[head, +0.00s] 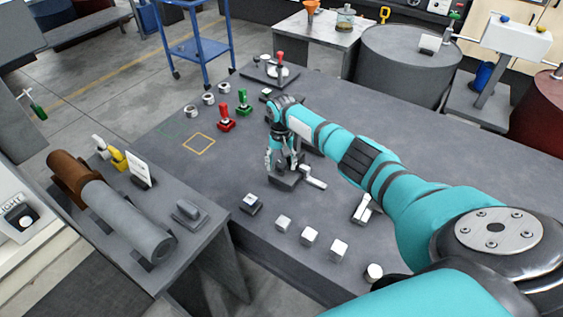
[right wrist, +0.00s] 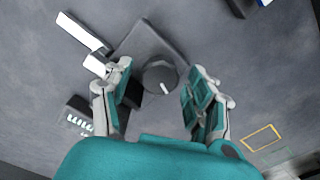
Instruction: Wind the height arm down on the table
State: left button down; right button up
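A small device with a dark square base (head: 284,181) stands on the table (head: 240,165). A white arm (head: 313,177) sticks out at its right side, probably the height arm; I cannot tell for sure. In the right wrist view the white arm (right wrist: 82,32) reaches to the upper left from the dark base (right wrist: 145,42), and a round dark post (right wrist: 160,77) stands on it. My right gripper (head: 282,165) points down over the device. In the right wrist view its fingers (right wrist: 158,75) are apart, one on each side of the post, with gaps showing. My left gripper is not in view.
White-topped blocks (head: 310,236) and a dark block (head: 249,203) stand near the front edge. A white lever device (head: 365,209) is to the right. Red (head: 226,122) and green (head: 243,104) handles stand behind left, near a yellow square outline (head: 199,143).

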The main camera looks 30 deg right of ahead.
aim_at(281, 163)
notch_tip(281, 163, up, 12)
dwell(0.7)
jog(key=shift+f, duration=0.15)
dwell(0.5)
